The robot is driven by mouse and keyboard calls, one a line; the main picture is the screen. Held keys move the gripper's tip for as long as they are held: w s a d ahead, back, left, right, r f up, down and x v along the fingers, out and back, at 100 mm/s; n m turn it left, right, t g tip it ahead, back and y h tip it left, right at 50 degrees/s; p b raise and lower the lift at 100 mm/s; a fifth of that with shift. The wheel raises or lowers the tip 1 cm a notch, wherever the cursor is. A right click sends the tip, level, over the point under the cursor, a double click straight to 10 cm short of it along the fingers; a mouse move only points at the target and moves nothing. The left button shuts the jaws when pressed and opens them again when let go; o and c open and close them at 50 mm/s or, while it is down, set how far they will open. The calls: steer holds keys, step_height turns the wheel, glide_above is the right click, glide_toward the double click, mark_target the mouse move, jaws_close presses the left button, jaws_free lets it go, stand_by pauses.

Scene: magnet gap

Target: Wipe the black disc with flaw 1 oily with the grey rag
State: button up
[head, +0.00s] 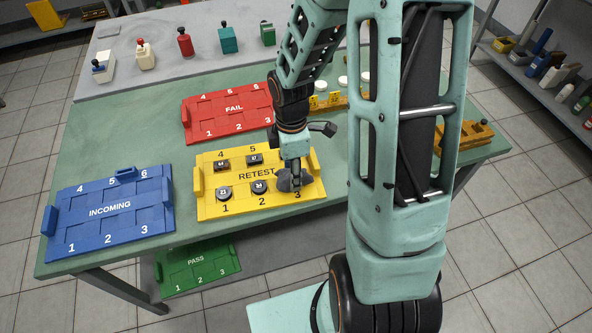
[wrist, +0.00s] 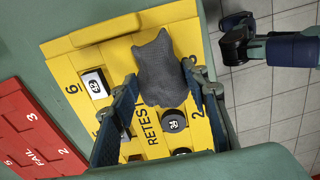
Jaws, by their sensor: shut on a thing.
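My gripper (head: 295,170) is shut on the grey rag (head: 284,184) over the slot 3 end of the yellow RETEST tray (head: 208,212). In the wrist view the bunched rag (wrist: 165,70) lies between my fingers (wrist: 160,82). A black disc with a white numbered label (head: 259,187) sits at slot 2, beside the rag; it also shows in the wrist view (wrist: 173,121). Any disc under the rag is hidden. I cannot make out an oily flaw.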

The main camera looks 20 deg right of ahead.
steer(key=shift+a, duration=0.9)
steer(key=shift+d, duration=0.1)
steer(key=shift+s+d+p, duration=0.1)
steer(key=shift+d+p, duration=0.3)
steer(key=shift+d, duration=0.95)
steer(key=shift+a, duration=1.45)
steer(key=shift+d, duration=0.15)
